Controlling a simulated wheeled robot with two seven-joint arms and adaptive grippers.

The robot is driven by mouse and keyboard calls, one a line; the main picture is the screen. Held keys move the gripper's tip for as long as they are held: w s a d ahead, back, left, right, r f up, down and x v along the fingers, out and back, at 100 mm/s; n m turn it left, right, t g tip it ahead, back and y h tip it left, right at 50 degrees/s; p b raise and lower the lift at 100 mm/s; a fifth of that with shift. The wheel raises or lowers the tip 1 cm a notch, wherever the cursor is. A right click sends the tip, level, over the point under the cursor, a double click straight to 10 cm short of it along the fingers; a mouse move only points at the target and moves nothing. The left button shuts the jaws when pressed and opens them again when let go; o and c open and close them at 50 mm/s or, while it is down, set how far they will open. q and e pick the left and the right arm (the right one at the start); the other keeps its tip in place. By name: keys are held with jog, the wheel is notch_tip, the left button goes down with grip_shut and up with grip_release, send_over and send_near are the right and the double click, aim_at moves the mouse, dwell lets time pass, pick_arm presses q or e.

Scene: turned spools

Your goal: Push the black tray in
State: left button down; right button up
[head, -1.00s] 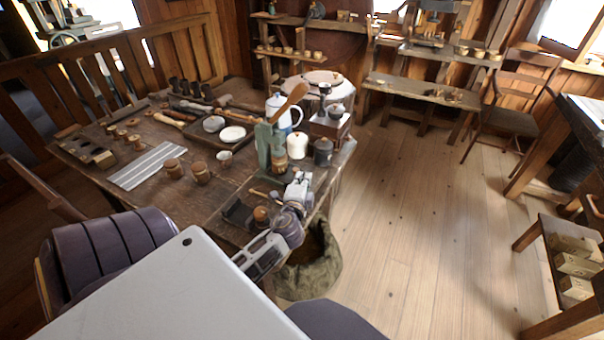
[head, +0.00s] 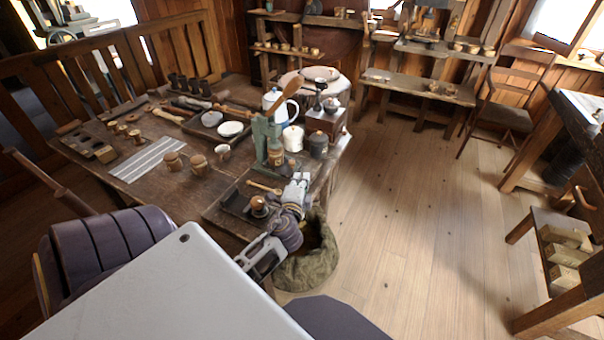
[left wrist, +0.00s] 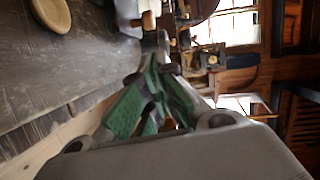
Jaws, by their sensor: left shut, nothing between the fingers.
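The black tray (head: 234,203) lies flat at the near right part of the wooden table, by its front edge. A turned wooden spool (head: 260,207) stands in or at its right part, and a wooden spoon (head: 265,187) lies at its far side. My left gripper (head: 299,179) is just right of the tray, over the table's right edge. Its green-padded fingers also show in the left wrist view (left wrist: 155,95), shut and empty. Contact between gripper and tray cannot be made out. My right gripper is not in view.
A green stand (head: 266,140), a white lidded jar (head: 293,138) and a dark canister (head: 318,145) stand beyond the gripper. A cloth sack (head: 308,262) sits on the floor below.

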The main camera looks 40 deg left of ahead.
pick_arm(q)
jog(key=v, duration=0.6)
jog(key=shift+s+d+b, duration=0.15)
jog(key=shift+s+b, duration=0.2)
jog(key=shift+s, duration=0.05)
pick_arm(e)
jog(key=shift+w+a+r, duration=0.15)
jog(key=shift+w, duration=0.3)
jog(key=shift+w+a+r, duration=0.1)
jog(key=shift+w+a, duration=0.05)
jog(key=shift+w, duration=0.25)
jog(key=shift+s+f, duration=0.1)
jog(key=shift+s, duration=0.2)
pick_arm(q)
jog(key=shift+d, duration=0.1)
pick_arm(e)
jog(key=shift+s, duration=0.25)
